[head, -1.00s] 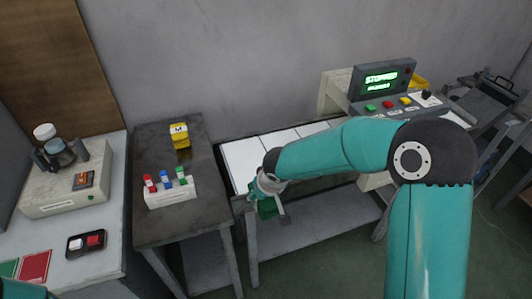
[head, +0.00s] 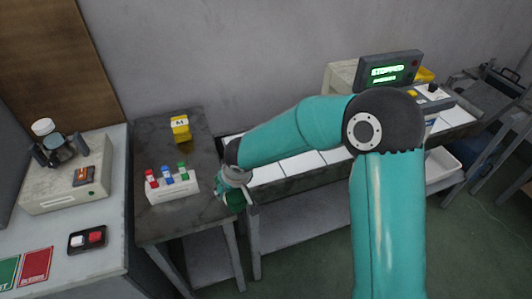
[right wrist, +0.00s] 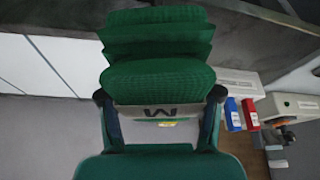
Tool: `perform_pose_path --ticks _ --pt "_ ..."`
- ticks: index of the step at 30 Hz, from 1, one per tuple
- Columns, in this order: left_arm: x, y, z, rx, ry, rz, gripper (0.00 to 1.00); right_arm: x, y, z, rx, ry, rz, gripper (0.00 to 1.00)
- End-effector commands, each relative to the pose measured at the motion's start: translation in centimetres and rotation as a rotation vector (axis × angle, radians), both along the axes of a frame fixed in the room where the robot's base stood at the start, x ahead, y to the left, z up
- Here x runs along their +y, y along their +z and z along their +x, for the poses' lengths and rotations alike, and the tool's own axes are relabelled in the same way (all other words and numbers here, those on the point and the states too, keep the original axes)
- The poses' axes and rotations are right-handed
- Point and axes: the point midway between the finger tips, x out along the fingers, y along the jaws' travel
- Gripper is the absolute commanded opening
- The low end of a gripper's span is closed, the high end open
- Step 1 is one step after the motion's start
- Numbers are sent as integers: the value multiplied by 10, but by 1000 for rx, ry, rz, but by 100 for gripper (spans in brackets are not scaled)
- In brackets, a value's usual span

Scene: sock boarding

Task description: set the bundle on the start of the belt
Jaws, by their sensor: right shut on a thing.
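My right gripper (head: 236,186) is shut on the bundle (head: 238,201), a stack of folded green socks. In the right wrist view the bundle (right wrist: 158,75) fills the middle, with a grey band marked M (right wrist: 160,112) around it and the dark fingers (right wrist: 158,105) on both sides. In the head view it hangs beside the belt's left end, near the dark table's right edge. The belt (head: 305,160) has white panels and runs to the right; my right arm hides part of it. It also shows in the right wrist view (right wrist: 68,62). My left gripper is not in view.
A dark table (head: 207,150) left of the belt carries a white rack (head: 172,190) of coloured-capped pieces and a yellow block marked M (head: 180,128). A control panel with a display (head: 388,72) reading STOPPED stands behind the belt. A beige machine (head: 65,182) stands far left.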

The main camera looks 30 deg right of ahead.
Motion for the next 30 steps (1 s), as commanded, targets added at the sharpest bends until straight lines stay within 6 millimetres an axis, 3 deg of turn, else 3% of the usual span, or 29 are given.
perform_pose_path --ticks 5,11,21,27,30 --pt "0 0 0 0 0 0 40 -5 3 6 -3 -10 0 25" --pt "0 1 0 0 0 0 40 -34 18 41 -6 -69 1 25" --pt "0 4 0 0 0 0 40 -136 73 122 -4 -223 2 25" --pt "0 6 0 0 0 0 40 -186 108 141 -2 -258 2 25" --pt "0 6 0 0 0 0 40 -201 121 144 -2 -255 1 25"
